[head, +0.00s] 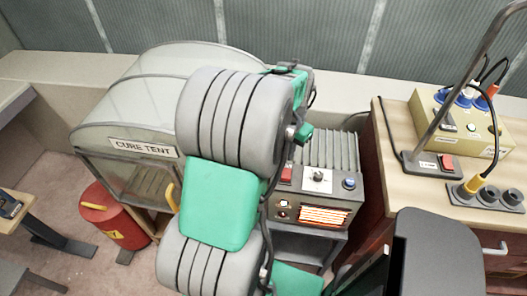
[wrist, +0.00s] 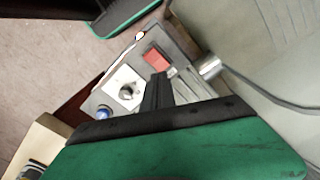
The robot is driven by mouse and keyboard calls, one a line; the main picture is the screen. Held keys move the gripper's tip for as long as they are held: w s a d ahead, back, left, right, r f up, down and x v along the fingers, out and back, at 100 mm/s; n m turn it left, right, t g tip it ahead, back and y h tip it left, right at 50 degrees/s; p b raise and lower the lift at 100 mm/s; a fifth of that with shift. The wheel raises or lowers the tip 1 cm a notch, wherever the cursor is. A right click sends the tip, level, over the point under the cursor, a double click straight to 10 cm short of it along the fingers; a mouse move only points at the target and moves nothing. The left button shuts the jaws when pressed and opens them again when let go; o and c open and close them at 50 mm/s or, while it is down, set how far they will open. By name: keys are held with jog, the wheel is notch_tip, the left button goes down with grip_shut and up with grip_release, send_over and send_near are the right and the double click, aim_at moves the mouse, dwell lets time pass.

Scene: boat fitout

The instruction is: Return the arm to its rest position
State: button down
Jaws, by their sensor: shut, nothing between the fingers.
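My arm, grey with green covers, stands large in the middle of the head view. My gripper (wrist: 158,88) shows in the wrist view as a green body with dark fingers. The fingers are together, with nothing held. In that view they overlap the control panel of a grey heater unit (wrist: 130,88), near its red switch (wrist: 156,60) and round dial. I cannot tell how far apart the fingers and panel are. In the head view the arm hides the left part of the heater unit (head: 340,183).
The cure tent (head: 125,108) stands left of and behind my arm, with a red bin (head: 112,213) beside it. At right, a wooden-topped cabinet (head: 398,133) carries a yellow box (head: 463,133) with cables, a lamp stand and sockets. Open floor (head: 45,178) shows at left.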

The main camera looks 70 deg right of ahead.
jog(key=a+f+n+y, duration=0.1)
jog(key=a+f+n, duration=0.25)
jog(key=a, duration=0.35)
jog(key=w+a+r+n+h, duration=0.1)
jog(key=w+a+r+n, duration=0.1)
jog(key=w+a+n, duration=0.3)
jog(key=w+a+r+n+t, duration=0.1)
jog(key=w+a+r+n, duration=0.15)
jog(key=w+a, duration=0.45)
jog(key=w+a+r+n+h, duration=0.1)
jog(key=w+a+r+n, duration=0.2)
jog(key=w+a, duration=0.25)
jog(key=w+a+r+n+t, duration=0.1)
jog(key=w+a+r+n, duration=0.1)
jog(key=a, duration=0.6)
jog(key=w+a+r+n+t+y, duration=0.1)
jog(key=w+a+r+n, duration=0.2)
jog(key=a, duration=0.6)
jog(key=w+n, duration=0.2)
jog(key=w, duration=0.1)
jog(key=shift+n, duration=0.3)
